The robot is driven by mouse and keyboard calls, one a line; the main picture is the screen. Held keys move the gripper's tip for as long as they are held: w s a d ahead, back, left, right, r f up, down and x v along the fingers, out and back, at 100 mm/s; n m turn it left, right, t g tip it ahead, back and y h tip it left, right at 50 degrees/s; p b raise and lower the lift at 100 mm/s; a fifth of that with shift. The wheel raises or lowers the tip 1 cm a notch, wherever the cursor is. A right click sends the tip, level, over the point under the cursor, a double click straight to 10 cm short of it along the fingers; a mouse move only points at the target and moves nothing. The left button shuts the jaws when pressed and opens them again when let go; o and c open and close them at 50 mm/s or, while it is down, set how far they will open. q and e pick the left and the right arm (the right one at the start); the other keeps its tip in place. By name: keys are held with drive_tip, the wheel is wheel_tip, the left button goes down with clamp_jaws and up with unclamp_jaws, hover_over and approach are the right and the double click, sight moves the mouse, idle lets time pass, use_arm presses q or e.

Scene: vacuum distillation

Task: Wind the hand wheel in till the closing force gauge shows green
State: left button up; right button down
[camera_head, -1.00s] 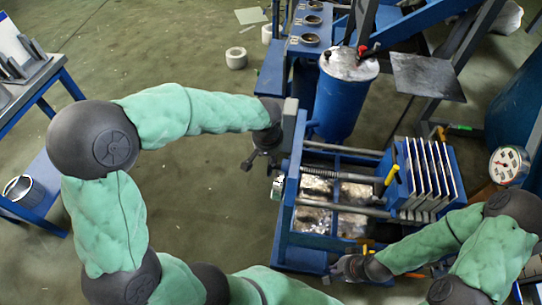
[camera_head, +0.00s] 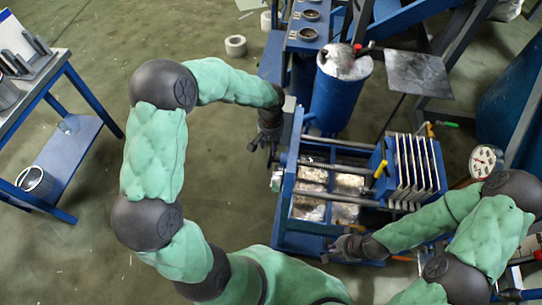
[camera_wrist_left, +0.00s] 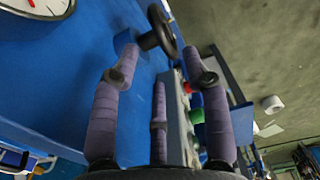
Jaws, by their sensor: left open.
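The black hand wheel (camera_wrist_left: 158,34) stands out from a blue panel in the left wrist view, beyond my left fingertips and apart from them. I cannot make it out in the head view. A white dial (camera_wrist_left: 38,4) with a red needle is cut off at the top left of the wrist view; its coloured zones cannot be read. My left gripper (camera_head: 262,142) is open and empty at the left end of the blue press frame (camera_head: 289,185); its spread purple fingers (camera_wrist_left: 160,74) fill the wrist view. My right gripper (camera_head: 334,250) is by the frame's front edge, its fingers unclear.
A green button (camera_wrist_left: 197,116) and a red button sit beside the left fingers. White plates (camera_head: 415,165) stand in the press. Another round gauge (camera_head: 486,162) is at the right. A blue drum (camera_head: 341,95) stands behind. Open floor lies between the press and the left table (camera_head: 85,140).

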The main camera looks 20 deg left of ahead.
sight(270, 158)
use_arm(q)
wheel_tip(270, 158, down, 11)
drive_tip(key=b, duration=0.3)
drive_tip(key=shift+b, duration=0.35)
drive_tip(key=shift+r, duration=0.1)
clamp_jaws()
